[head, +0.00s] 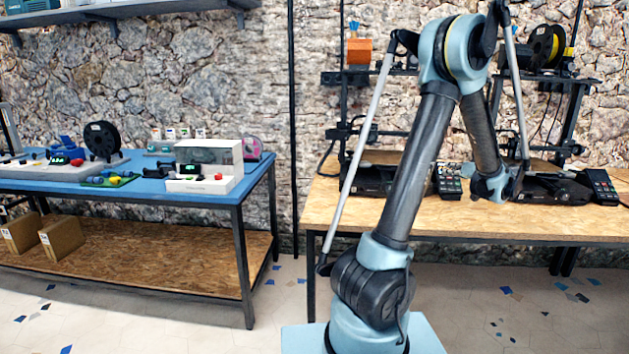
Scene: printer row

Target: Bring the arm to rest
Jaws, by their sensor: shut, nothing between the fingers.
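My arm rises from its teal base in the right half of the head view, bends at a high elbow, and its forearm hangs down towards the wooden table (440,223). My gripper (508,187), at the low end of the forearm, is shut and empty. It shows small and dark in front of the printers, and its fingers are hard to make out. I cannot tell how far it is from the table top.
Two dark printers stand on the wooden table, with a spool (541,46) at the upper right. At left, a blue table (140,190) carries a black spool (102,141) and a white box (209,166). Cardboard boxes (60,237) lie on its lower shelf. Floor between the tables is clear.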

